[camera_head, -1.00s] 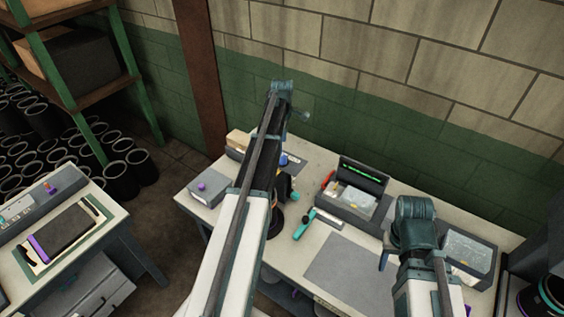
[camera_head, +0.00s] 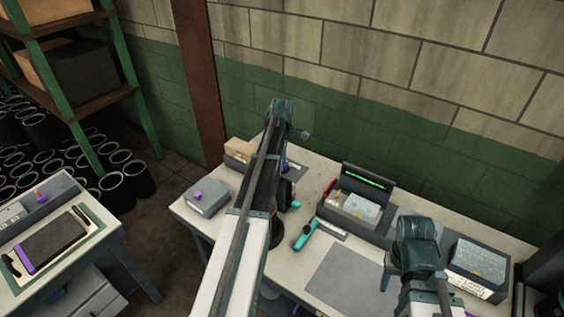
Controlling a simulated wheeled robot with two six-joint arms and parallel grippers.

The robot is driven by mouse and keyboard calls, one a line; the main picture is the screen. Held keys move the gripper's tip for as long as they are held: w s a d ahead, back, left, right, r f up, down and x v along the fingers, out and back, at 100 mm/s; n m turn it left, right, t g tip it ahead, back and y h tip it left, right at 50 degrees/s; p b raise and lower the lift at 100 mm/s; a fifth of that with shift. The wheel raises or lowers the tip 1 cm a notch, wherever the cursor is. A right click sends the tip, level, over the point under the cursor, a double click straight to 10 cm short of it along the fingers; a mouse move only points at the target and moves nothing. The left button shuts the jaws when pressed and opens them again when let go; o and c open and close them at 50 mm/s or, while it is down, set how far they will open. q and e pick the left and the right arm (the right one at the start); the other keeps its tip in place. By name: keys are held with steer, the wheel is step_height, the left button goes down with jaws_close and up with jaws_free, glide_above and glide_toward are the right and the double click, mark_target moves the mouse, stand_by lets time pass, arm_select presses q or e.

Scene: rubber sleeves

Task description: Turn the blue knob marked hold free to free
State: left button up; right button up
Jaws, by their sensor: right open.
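A small blue part (camera_head: 284,163), perhaps the blue knob, shows at the back of the workbench, just right of my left arm. The arm hides much of it, and no marking is readable. My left gripper (camera_head: 290,196) hangs over the bench in front of it, mostly behind its own arm links. Its jaws cannot be made out. My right gripper (camera_head: 386,274) is low over the bench's front right, largely hidden by its arm, and is open. It is well away from the blue part.
A grey box with a purple knob (camera_head: 206,197) stands at the bench's left. A teal-handled tool (camera_head: 305,235), an open case with a green light (camera_head: 365,178) and a grey bin (camera_head: 478,268) are on the bench. A side table (camera_head: 104,222) stands left.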

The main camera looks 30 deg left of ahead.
arm_select(q)
jaws_close()
steer(key=shift+m, duration=0.4)
steer(key=m, duration=0.5)
steer(key=shift+m, duration=0.4)
steer(key=m, duration=0.5)
steer(key=shift+m, duration=0.3)
steer(key=shift+o, duration=2.2)
jaws_free()
